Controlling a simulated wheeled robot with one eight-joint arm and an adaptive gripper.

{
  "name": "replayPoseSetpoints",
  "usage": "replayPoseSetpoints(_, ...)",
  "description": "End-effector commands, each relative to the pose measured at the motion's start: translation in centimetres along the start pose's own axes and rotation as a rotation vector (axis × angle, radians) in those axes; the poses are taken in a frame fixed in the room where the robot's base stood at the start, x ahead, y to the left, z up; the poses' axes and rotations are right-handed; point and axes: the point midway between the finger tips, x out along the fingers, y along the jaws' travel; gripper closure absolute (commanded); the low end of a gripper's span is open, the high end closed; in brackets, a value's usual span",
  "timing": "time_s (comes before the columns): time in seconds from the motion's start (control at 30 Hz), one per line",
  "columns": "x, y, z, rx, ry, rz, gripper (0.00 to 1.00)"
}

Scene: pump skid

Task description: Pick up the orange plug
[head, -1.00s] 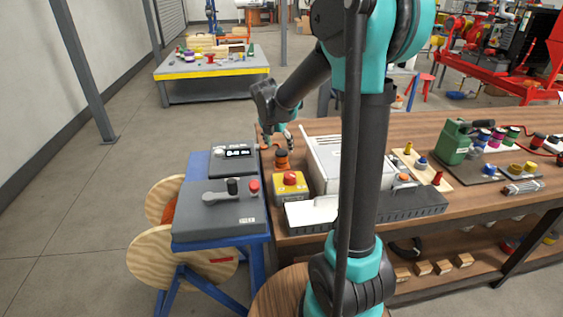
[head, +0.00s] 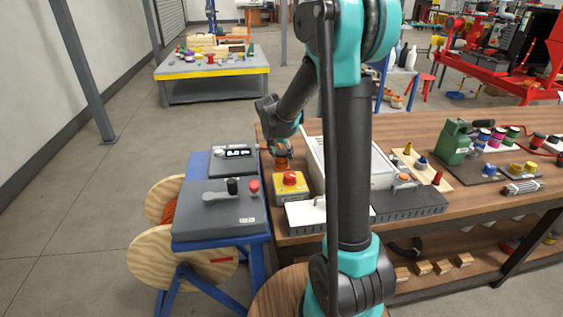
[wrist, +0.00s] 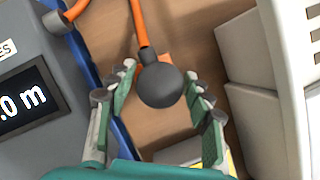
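The orange plug (head: 282,163) stands on the wooden bench, left of the white box and behind the yellow button box. In the wrist view, its dark round top (wrist: 160,86) shows with an orange cable running up from it; its lower body is hidden. My gripper (wrist: 157,76) is open, with one green-padded finger on each side of the dark top. I see a gap on both sides. In the head view, my gripper (head: 281,146) is right over the plug and partly covers it.
A grey device with a display (head: 236,153) stands close on the left, on a blue stand. The white box (head: 318,160) stands close on the right. The yellow box with a red button (head: 291,188) is just in front.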

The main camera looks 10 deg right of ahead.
Motion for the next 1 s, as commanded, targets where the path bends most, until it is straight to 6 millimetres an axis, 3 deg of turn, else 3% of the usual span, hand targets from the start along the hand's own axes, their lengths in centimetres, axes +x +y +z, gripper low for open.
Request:
replayPoseSetpoints(0.03, 0.0, 0.0, 0.0, 0.000, 0.000, 0.000, 0.59)
replayPoseSetpoints(0.33, 0.0, 0.0, 0.0, 0.000, 0.000, 0.000, 0.95)
replayPoseSetpoints(0.73, -0.7, 0.0, 0.3, 0.000, 0.000, 0.000, 0.95)
replayPoseSetpoints(1.0, -4.3, 0.0, 1.7, 0.000, 0.000, 0.000, 0.95)
